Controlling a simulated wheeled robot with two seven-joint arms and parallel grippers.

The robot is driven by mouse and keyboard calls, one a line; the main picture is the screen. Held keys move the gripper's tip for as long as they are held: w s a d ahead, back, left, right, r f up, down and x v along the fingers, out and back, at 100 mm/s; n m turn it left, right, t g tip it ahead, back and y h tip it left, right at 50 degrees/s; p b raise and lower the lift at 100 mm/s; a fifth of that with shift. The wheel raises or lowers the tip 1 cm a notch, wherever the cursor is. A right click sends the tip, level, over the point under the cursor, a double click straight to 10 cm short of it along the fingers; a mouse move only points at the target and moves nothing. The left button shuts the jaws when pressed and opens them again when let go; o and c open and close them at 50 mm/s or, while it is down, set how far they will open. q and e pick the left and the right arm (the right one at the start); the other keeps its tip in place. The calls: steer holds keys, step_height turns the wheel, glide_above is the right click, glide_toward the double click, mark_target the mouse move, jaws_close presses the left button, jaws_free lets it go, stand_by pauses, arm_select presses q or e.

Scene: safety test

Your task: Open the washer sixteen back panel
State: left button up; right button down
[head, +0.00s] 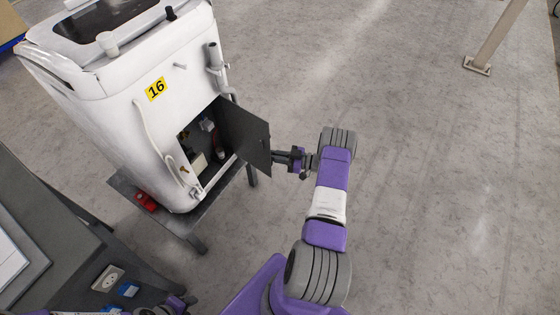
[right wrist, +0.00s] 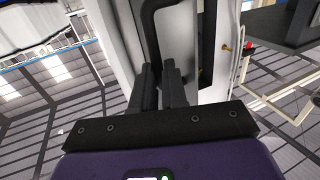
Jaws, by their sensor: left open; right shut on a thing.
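The washer sixteen (head: 135,110) is a white machine with a yellow "16" label, standing on a grey stand. Its dark grey back panel (head: 244,132) is hinged out from the housing, with the opening (head: 200,145) showing pipes and fittings inside. My right gripper (head: 278,157) is at the panel's outer edge and shut on it. In the right wrist view, the fingers (right wrist: 158,85) are close together by a dark curved part; the exact contact is hard to see. My left gripper (head: 178,303) is low at the bottom edge, away from the washer, small and partly cut off.
A dark grey cabinet (head: 60,215) with a socket (head: 108,278) stands at the left. A red part (head: 146,201) sits on the washer's stand (head: 190,220). A metal post (head: 495,40) stands at the upper right. The floor to the right is clear.

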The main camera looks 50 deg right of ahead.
steer(key=shift+w+a+r+y, duration=0.15)
steer(key=shift+w+r+y, duration=0.25)
steer(key=shift+w+r, duration=0.2)
steer(key=c, duration=1.6)
jaws_free()
steer(key=o, duration=0.4)
steer(key=shift+w+a+f, duration=0.1)
steer(key=shift+w, duration=0.05)
steer(key=shift+o, duration=0.2)
steer(key=p+v, duration=0.1)
steer(key=v, duration=0.7)
steer(key=shift+f, duration=0.25)
steer(key=shift+a, duration=0.1)
